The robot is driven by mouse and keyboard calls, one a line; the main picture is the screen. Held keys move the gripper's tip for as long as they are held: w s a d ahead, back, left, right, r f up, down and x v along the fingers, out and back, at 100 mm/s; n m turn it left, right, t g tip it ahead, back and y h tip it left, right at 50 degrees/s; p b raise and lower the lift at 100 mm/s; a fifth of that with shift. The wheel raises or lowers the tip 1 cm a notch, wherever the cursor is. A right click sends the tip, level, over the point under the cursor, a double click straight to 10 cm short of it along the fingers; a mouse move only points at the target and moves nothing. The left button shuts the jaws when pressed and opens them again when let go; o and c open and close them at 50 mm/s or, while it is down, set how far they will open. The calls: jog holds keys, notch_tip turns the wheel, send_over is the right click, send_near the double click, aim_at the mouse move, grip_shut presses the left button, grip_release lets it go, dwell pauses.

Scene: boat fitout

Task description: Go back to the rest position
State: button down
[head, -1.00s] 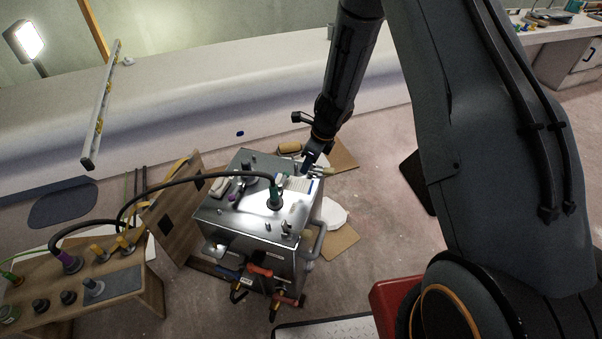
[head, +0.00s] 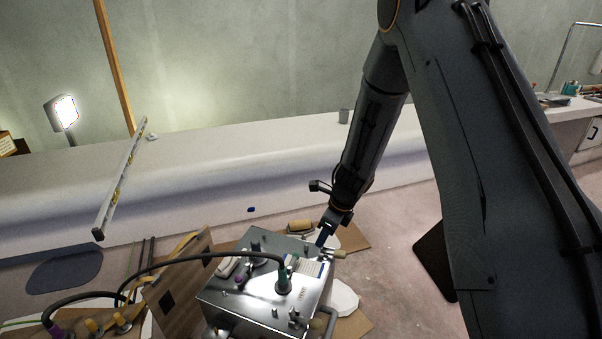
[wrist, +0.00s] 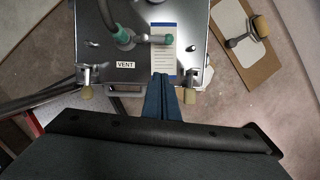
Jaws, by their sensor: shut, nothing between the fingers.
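My gripper (head: 324,238) is above the right rear part of a shiny metal box, its blue fingers together and empty. In the wrist view the gripper (wrist: 161,78) points at the edge of the metal box (wrist: 97,40), near a printed card (wrist: 163,60). I cannot tell how far above the box the fingertips are. The metal box (head: 245,309) carries a green connector (head: 284,281) with a black cable (head: 180,259), several small knobs and levers. A label reading VENT (wrist: 125,65) is on its top.
A wooden board (head: 180,285) leans left of the box. A roller (wrist: 238,41) lies on brown cardboard (wrist: 250,66) on the floor. A work lamp (head: 63,112) stands left.

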jog(key=s+d+r+m+t+h, duration=0.15)
jog(key=d+r+m, duration=0.25)
jog(key=r+m, duration=0.55)
jog(key=s+d+r+m+t+h, duration=0.15)
jog(key=d+r+m, duration=0.25)
jog(key=m, duration=1)
jog(key=s+r+m+g, duration=0.2)
jog(key=s+m, duration=0.8)
jog(key=m, duration=0.2)
jog(key=s+r+m+g, duration=0.1)
jog(key=s+m+g, duration=0.1)
jog(key=s+m, duration=0.9)
jog(key=shift+s+a+r+m, duration=0.2)
jog(key=shift+a+r+m, duration=0.2)
jog(key=shift+m, duration=0.25)
